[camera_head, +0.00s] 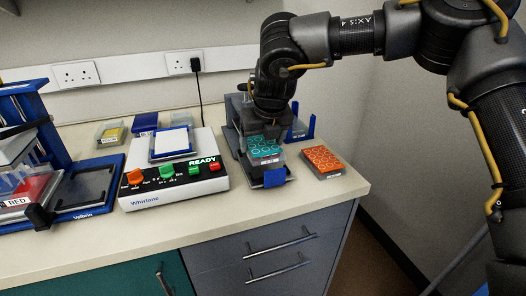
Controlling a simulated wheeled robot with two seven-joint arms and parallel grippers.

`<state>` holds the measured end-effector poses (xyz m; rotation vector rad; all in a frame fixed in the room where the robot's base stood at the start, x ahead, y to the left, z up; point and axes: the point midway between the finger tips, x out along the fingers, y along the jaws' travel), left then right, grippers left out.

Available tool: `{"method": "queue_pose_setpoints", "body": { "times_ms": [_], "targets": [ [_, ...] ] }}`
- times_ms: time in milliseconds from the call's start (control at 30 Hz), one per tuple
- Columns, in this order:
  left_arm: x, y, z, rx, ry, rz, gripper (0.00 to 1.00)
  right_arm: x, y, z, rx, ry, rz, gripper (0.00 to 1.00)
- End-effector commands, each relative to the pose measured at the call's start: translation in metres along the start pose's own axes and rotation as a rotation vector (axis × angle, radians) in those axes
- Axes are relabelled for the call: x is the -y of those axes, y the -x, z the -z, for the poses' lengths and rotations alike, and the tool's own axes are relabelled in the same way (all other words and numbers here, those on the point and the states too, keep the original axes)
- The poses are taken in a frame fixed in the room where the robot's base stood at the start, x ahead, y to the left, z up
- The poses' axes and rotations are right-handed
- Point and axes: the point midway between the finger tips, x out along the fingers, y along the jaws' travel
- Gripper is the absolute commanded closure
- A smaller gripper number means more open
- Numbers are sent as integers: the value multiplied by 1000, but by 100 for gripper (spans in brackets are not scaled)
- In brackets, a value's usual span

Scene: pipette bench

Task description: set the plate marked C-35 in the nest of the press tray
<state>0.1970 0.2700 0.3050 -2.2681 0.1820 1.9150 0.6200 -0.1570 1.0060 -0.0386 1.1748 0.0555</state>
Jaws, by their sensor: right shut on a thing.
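My right gripper (264,136) points down from the right arm at the right end of the bench. It is shut on a plate with teal wells (266,150). The plate sits low over a dark grey device (232,138) with a blue tab (275,178) at its front. I cannot tell whether the plate touches it. The gripper hides part of the device. A second plate, with orange wells (323,159), lies on the bench just to the right. No C-35 mark is legible, and which unit is the press tray is unclear. My left gripper is not in view.
A white shaker marked READY (175,190) stands left of the grey device. A blue-framed unit (45,125) with a dark tray stands at far left. A yellow-topped box (112,134) stands behind. A blue holder (301,125) is behind the orange plate. The front strip is clear.

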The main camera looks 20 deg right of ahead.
Motion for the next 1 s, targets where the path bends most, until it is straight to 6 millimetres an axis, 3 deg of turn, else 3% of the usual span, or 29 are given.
{"method": "queue_pose_setpoints", "body": {
  "times_ms": [267,533,967,1000],
  "targets": [
    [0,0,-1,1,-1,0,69,4,-8,-2,0,-2,0,45],
    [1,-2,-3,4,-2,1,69,6,-40,9,0,0,0,45],
    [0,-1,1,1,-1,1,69,6,-45,11,1,-1,-1,45],
    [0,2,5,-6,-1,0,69,6,-44,11,1,-1,-1,20]
  ]
}}
